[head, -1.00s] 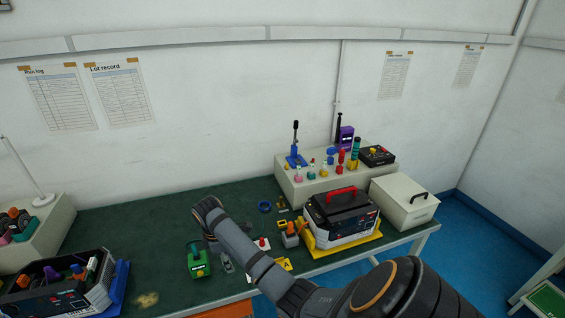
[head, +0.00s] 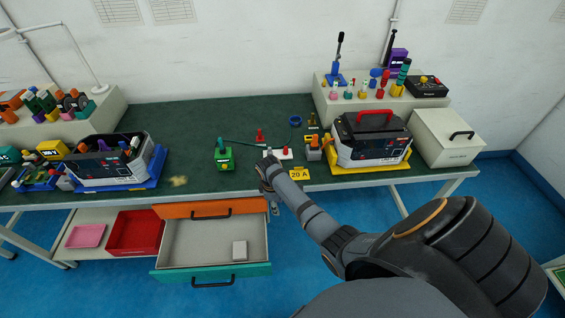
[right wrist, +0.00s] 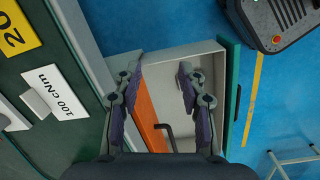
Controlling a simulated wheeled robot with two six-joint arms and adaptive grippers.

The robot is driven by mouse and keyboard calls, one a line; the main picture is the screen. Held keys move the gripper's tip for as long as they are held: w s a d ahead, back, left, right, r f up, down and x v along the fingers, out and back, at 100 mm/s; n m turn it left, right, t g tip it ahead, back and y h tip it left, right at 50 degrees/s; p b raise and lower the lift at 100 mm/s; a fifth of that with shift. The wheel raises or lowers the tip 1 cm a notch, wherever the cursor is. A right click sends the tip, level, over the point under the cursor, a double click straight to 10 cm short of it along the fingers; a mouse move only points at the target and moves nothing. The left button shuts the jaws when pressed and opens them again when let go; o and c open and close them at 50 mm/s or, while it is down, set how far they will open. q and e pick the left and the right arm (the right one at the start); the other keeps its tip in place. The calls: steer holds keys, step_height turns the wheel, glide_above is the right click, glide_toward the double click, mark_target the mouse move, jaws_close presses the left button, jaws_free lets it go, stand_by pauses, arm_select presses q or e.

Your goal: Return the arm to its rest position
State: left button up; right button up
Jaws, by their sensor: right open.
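My right gripper (head: 274,205) hangs at the front edge of the green bench, above the right end of an open drawer. In the right wrist view the right gripper (right wrist: 158,78) is open, its two fingers apart with nothing between them. Beyond the fingers show the orange drawer front (right wrist: 152,112) and the drawer's pale interior. My right arm (head: 325,228) reaches in from the lower right. My left gripper is not in view.
The teal-fronted drawer (head: 212,283) stands open below the bench (head: 120,200). A black case with a red handle (head: 372,140) sits on a yellow tray at right; an open case (head: 108,170) sits at left. Blue floor is clear in front.

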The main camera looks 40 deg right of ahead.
steer(key=shift+s+f, duration=0.3)
steer(key=shift+f, duration=0.25)
steer(key=shift+s+f, duration=0.25)
steer(key=shift+f, duration=0.3)
steer(key=s+a+f+m, duration=0.2)
steer(key=s+f+m, duration=0.4)
steer(key=s+f, duration=1.9)
steer(key=s, duration=0.4)
steer(key=shift+f+m+t, duration=0.35)
steer(key=shift+m+t, duration=0.35)
steer(key=shift+m, duration=0.6)
steer(key=s, duration=0.3)
steer(key=s+f, duration=0.1)
steer(key=s, duration=0.2)
steer(key=s+a+f, duration=0.1)
steer(key=s, duration=0.2)
steer(key=shift+s, duration=0.2)
steer(key=shift+c, duration=0.2)
